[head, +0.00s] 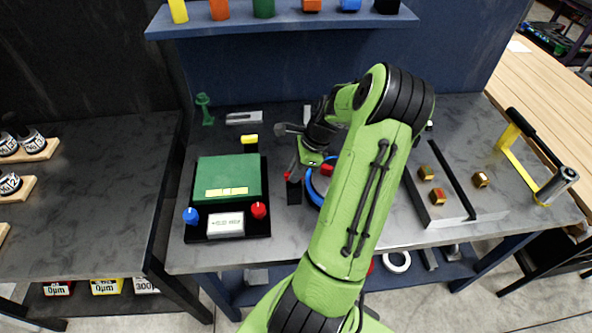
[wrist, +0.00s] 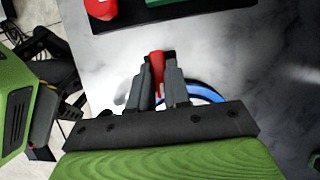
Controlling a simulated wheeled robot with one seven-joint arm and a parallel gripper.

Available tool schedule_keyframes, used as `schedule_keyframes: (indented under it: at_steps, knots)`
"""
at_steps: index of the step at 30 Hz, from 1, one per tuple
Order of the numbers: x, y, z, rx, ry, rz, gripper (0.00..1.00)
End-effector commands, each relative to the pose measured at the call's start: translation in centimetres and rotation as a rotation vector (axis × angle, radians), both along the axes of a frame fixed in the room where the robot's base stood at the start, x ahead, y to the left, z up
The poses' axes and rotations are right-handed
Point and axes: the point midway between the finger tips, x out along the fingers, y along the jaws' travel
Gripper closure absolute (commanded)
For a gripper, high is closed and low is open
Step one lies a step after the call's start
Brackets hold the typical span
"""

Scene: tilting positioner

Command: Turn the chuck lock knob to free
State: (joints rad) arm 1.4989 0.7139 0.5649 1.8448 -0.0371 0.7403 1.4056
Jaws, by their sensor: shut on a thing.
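My gripper (head: 293,168) points down beside the green-topped unit on the bench. In the wrist view its two grey fingers (wrist: 160,78) are shut on a narrow red piece (wrist: 157,63), which looks like a knob or lever. In the head view a bit of red (head: 287,176) shows at the fingertips, above a small black block (head: 294,191). A blue ring (head: 316,192) lies just right of it, partly hidden by my arm; it also shows in the wrist view (wrist: 205,93). No lock or free marking is readable.
A black panel carries a green box (head: 228,170), a blue knob (head: 190,215), a red knob (head: 258,210) and a white display (head: 226,224). A tray with brass nuts (head: 438,196) and a yellow-framed tool (head: 540,160) stand to the right. A shelf (head: 285,22) runs behind.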

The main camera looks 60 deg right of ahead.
Motion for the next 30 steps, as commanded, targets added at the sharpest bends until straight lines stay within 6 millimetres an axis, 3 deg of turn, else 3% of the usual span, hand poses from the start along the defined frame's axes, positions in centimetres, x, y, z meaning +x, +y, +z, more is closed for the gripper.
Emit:
schedule_keyframes:
  at_steps: [14,30]
  knots:
    - [0.01,-0.01,0.05,0.004,0.004,0.14,1.0]
    - [0.24,-0.11,-0.1,0.006,0.005,0.634,1.0]
